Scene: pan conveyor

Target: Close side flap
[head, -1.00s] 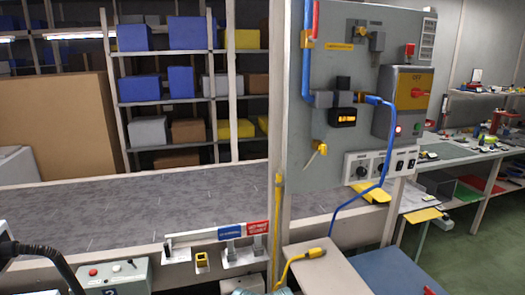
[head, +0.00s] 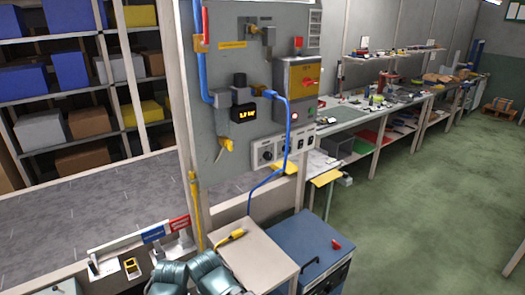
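No side flap can be picked out with certainty. The grey conveyor bed (head: 75,222) runs along the left, with a pale rail on its near edge. On that edge a blue label (head: 153,234) and a red label (head: 180,223) stand above small metal brackets, beside a yellow fitting (head: 132,267). A grey upright panel (head: 225,62) at the conveyor's right end carries a switch box (head: 297,88) with a red handle on a yellow plate, and a small lit display (head: 243,115). Neither of my grippers is in view.
A pale-topped stand (head: 262,258) holds a yellow plug (head: 232,236). A blue cabinet (head: 308,245) with a red knob is beside it. Green floor (head: 430,220) is open on the right.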

